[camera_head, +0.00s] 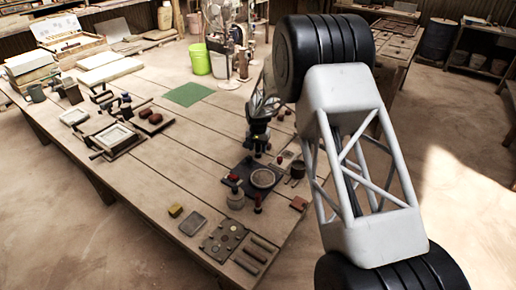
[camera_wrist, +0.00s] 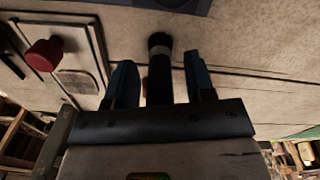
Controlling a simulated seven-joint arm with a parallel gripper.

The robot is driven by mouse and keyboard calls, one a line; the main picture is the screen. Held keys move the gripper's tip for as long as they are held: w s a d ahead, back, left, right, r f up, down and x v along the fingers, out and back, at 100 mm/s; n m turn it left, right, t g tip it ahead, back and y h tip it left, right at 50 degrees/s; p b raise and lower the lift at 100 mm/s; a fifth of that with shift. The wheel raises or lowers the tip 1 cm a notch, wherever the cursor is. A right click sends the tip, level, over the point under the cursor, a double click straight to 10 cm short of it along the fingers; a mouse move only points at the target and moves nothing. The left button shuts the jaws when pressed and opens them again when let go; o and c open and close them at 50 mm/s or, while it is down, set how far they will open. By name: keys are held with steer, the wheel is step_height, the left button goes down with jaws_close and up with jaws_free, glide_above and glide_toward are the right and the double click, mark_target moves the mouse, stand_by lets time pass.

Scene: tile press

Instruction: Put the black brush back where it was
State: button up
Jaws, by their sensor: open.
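My gripper (camera_wrist: 161,72) is open, its two dark blue fingers spread apart in the wrist view. The black brush (camera_wrist: 159,45), a dark round shaft with a paler band near its far end, shows between the fingers. Gaps show on both sides of it. Its near end is hidden behind the gripper's body, and I cannot tell whether it stands on the table. In the head view my gripper (camera_head: 258,142) is low over the right part of the table, just behind the dark tray. The brush cannot be made out clearly there.
The dark tray (camera_head: 233,167) holds a round dish (camera_head: 263,178). Small red-topped items stand around it. A red knob (camera_wrist: 42,55) on a pale plate shows left in the wrist view. A green mat (camera_head: 188,94) and a green bucket (camera_head: 199,59) are farther back. The table's middle (camera_head: 175,160) is clear.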

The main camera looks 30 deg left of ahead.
step_height(320, 180, up, 12)
stand_by(0.6)
stand_by(0.9)
